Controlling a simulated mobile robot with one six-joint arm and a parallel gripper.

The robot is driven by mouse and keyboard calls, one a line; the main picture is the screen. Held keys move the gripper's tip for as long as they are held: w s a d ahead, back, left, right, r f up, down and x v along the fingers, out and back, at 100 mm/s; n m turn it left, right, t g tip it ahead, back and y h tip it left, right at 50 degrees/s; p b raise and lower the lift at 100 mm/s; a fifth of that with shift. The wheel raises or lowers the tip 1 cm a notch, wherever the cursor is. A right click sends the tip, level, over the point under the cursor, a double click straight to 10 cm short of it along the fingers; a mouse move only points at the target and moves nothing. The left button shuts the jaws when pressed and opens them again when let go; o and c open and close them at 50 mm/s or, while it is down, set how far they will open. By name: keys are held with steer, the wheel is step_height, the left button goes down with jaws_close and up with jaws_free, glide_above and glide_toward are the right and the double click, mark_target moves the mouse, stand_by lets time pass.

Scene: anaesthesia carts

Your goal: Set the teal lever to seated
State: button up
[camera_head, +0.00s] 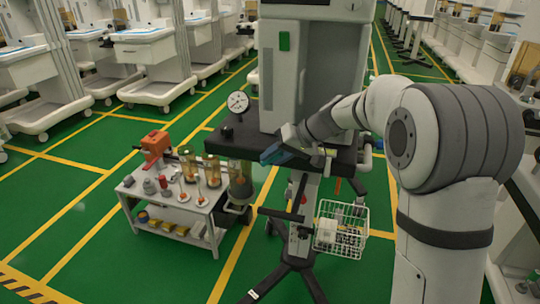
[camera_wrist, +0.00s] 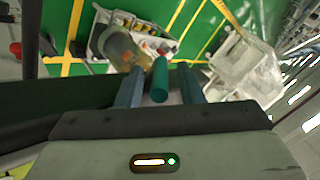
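The teal lever (camera_wrist: 160,80) shows in the wrist view as a short, rounded teal rod pointing toward the camera. It lies between the two blue-grey fingers of my gripper (camera_wrist: 160,72), with a visible gap on each side. My gripper is open and holds nothing. In the head view my gripper (camera_head: 279,152) is over the dark shelf (camera_head: 235,146) at the front of the grey machine. The teal lever cannot be made out in the head view. Its base and any position marks are hidden or too small to read.
A white cart (camera_head: 205,212) with jars and an orange device (camera_head: 154,145) stands left of the machine. A round gauge (camera_head: 238,102) rises from the shelf. A wire basket (camera_head: 341,228) hangs below right. An amber glass jar (camera_wrist: 120,50) lies beyond my fingers. Green floor is open at left.

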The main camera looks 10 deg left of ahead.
steer(key=shift+r, duration=0.1)
steer(key=p+v, duration=0.1)
steer(key=v, duration=0.6)
steer(key=shift+d+r, duration=0.25)
steer(key=shift+c, duration=0.4)
